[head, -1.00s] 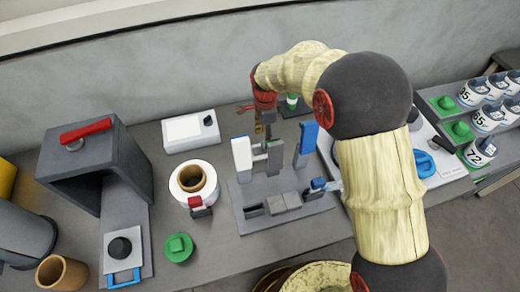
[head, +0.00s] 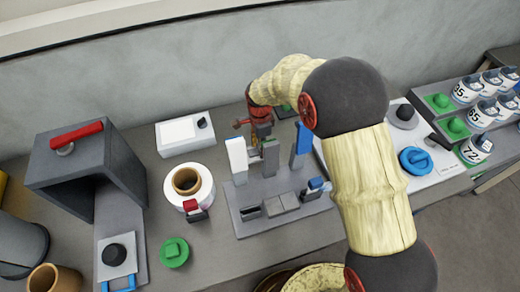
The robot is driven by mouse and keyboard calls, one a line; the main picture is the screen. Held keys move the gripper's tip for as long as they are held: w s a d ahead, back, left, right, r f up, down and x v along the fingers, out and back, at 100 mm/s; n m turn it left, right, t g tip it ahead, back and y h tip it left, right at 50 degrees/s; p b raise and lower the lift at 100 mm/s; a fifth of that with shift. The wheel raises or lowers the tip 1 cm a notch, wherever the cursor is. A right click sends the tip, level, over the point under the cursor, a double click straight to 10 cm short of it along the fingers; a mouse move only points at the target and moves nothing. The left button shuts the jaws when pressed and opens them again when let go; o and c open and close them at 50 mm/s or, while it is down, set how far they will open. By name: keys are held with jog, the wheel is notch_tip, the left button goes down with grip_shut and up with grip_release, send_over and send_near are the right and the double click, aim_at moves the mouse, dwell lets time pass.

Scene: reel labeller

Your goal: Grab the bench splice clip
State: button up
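No part is marked as the splice clip, so I cannot tell for sure which one it is. A small red and black clip-like piece (head: 194,209) sits at the front edge of a white roll (head: 207,183) with a brown core. A small blue and grey piece (head: 316,187) is at the right end of a grey fixture plate (head: 290,226). My gripper (head: 256,141) hangs from the red wrist, pointing down behind the fixture's white and grey uprights. Its fingertips are small and partly hidden, and I see nothing held in it.
A white box (head: 183,132) stands at the back left, beside a grey hood with a red handle (head: 78,136). A green knob (head: 174,252) is at the front. A blue upright (head: 301,143) rises near my arm. White numbered cans (head: 477,149) stand at the right.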

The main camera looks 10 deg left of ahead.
jog(key=c, duration=0.8)
jog(key=shift+r, duration=0.1)
